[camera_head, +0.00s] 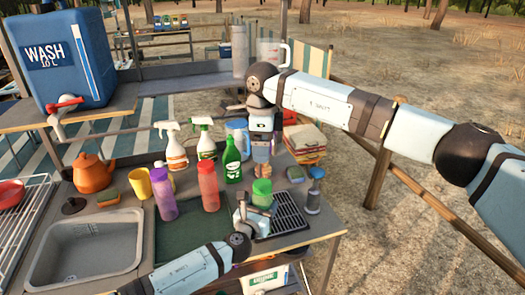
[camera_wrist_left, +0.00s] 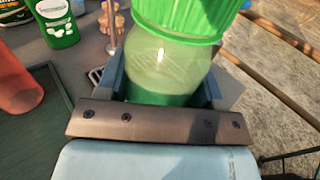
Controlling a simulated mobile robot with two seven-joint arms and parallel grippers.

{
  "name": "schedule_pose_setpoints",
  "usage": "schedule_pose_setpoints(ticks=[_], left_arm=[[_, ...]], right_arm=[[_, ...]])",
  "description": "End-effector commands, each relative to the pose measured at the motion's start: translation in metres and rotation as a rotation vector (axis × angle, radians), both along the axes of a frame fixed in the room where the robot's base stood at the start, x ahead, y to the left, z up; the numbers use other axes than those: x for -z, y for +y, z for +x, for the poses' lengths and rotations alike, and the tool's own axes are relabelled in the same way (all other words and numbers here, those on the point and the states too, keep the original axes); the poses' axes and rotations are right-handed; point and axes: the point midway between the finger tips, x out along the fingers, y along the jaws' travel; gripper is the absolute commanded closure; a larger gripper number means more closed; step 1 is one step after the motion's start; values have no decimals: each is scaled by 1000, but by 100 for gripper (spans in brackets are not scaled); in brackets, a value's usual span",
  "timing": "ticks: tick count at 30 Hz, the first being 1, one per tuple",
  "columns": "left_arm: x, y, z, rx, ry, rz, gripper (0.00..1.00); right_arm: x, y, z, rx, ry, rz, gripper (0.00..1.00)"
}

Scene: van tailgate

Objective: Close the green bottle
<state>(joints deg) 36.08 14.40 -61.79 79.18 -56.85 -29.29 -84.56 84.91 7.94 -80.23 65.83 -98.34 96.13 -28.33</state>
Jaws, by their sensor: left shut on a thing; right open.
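The green bottle (camera_head: 262,198) has a ribbed green top and a pale translucent body with green low down. In the left wrist view the bottle (camera_wrist_left: 170,65) stands between the fingers of my left gripper (camera_wrist_left: 160,95), which is shut on its body. In the head view my left gripper (camera_head: 248,216) is at the drying rack, its lower part hidden. I cannot tell whether the top is fully seated. My right gripper (camera_head: 261,158) points down, open, behind and above the bottle; its fingertips are hard to make out.
A green soap bottle (camera_head: 231,161), red bottle (camera_head: 209,187) and purple bottle (camera_head: 163,194) stand to the left. Folded cloths (camera_head: 305,142) lie behind. The sink (camera_head: 84,252) is at front left.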

Motion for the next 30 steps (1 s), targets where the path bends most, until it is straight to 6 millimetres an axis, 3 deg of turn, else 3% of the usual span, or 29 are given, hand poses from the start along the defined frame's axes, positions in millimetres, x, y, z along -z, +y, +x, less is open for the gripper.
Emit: schedule_pose_setpoints(ticks=[4, 5, 9, 20, 23, 30], left_arm=[[0, 0, 0, 0, 0, 0, 100], [0, 0, 0, 0, 0, 0, 36], [0, 0, 0, 0, 0, 0, 9], [1, 3, -6, 0, 1, 0, 9], [0, 9, -19, 1, 1, -1, 9], [1, 30, -70, 1, 2, 0, 9]], right_arm=[[0, 0, 0, 0, 0, 0, 18], [0, 0, 0, 0, 0, 0, 18], [0, 0, 0, 0, 0, 0, 18], [0, 0, 0, 0, 0, 0, 18], [-1, 0, 0, 0, 0, 0, 18], [-2, 0, 0, 0, 0, 0, 18]])
